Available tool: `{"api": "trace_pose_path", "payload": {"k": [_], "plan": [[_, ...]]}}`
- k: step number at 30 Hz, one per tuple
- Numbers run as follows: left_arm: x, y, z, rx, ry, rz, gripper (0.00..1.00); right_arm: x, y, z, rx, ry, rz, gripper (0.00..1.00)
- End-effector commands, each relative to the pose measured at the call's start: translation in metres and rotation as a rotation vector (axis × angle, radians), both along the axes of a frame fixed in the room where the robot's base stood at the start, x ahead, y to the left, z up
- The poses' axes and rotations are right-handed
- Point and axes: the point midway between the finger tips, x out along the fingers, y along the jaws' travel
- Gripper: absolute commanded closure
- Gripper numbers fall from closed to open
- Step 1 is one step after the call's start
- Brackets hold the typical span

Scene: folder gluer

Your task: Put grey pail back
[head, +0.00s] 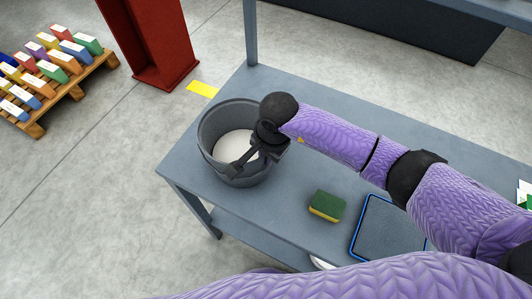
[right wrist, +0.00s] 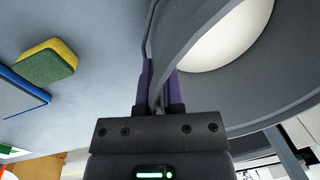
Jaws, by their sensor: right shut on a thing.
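The grey pail (head: 208,121) stands upright at the left end of the grey-blue table, with white content or a white bottom inside. My right gripper (head: 240,168) reaches over the pail from the right. In the right wrist view my right gripper (right wrist: 157,85) is shut on the wall of the pail (right wrist: 215,95), one finger on each side of it. The pail appears to rest on the tabletop, though its underside is hidden. My left gripper is not in view.
A green and yellow sponge (head: 326,205) and a blue-edged dark tray or mat (head: 388,229) lie on the table (head: 290,190) to the right of the pail. A red column (head: 150,45) and a pallet (head: 70,88) of colourful boxes stand on the floor beyond.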

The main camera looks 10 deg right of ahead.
Motion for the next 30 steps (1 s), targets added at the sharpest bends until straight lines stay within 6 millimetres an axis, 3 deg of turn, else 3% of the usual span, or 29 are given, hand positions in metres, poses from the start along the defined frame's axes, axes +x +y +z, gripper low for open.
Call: {"api": "trace_pose_path", "payload": {"k": [2,3,7,17,27,30], "plan": [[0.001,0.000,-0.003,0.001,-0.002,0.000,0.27,0.001,0.001,-0.002,0.003,-0.004,0.001,1.00],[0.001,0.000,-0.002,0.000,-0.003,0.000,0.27,0.000,0.000,-0.002,0.000,0.000,0.001,0.82],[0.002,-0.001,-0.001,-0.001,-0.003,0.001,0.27,0.000,0.000,-0.001,0.000,0.000,0.001,0.55],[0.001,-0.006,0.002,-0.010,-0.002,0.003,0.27,0.000,0.000,0.006,0.000,-0.002,0.001,0.55],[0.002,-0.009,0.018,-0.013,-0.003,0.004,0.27,-0.008,-0.010,0.094,0.001,-0.005,0.002,0.55],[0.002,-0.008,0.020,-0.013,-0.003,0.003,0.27,-0.011,-0.011,0.110,0.001,-0.003,0.002,0.55]]}}
